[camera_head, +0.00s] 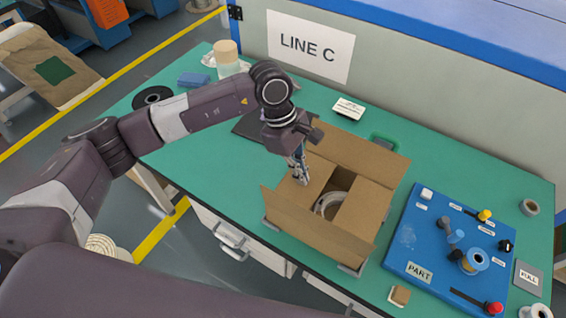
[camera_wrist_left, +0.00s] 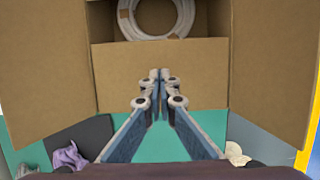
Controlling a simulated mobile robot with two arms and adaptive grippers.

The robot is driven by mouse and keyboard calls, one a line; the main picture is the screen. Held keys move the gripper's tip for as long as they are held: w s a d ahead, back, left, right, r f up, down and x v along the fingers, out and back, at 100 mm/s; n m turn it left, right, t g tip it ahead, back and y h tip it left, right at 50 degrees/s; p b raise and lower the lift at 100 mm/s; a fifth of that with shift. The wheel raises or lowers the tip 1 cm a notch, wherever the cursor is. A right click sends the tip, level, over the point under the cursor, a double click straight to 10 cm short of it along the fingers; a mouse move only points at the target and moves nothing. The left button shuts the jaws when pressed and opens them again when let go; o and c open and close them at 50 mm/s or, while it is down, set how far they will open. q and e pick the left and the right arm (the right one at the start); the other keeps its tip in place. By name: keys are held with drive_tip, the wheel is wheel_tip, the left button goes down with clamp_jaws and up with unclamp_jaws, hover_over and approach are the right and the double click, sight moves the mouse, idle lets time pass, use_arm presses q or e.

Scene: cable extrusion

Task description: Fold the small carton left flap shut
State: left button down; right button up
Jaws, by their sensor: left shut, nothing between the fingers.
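The small brown carton stands on the green table, its front flap (camera_head: 312,232) and back flap (camera_head: 355,155) spread outward. Its left flap (camera_head: 321,174) leans inward over the left part of the opening, and it shows in the left wrist view (camera_wrist_left: 205,75). Whether it lies fully flat I cannot tell. The right flap (camera_head: 364,208) also covers part of the opening. A white coil (camera_head: 331,203) shows in the gap between them. My left gripper (camera_head: 303,181) is shut and empty, fingertips pointing down at the left flap; contact is unclear. My right gripper is out of view.
A blue board (camera_head: 420,238) with knobs and spools lies right of the carton. A dark flat sheet (camera_head: 246,127) and a green-handled item (camera_head: 384,141) lie behind it. A white box (camera_head: 348,108) is at the back. The table (camera_head: 215,175) is clear left of the carton.

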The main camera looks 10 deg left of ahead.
use_arm(q)
drive_tip(key=shift+s+a+f, duration=0.1)
drive_tip(key=shift+s+f, duration=0.1)
drive_tip(key=shift+f, duration=0.25)
drive_tip(key=shift+s+a+f, duration=0.1)
drive_tip(key=shift+s+f, duration=0.1)
drive_tip(key=shift+f, duration=0.2)
wheel_tip(320, 180, up, 10)
drive_tip(key=p, duration=0.3)
drive_tip(key=shift+w+d+r+p, duration=0.15)
drive_tip(key=shift+w+d+p, duration=0.05)
drive_tip(key=shift+w+p, duration=0.25)
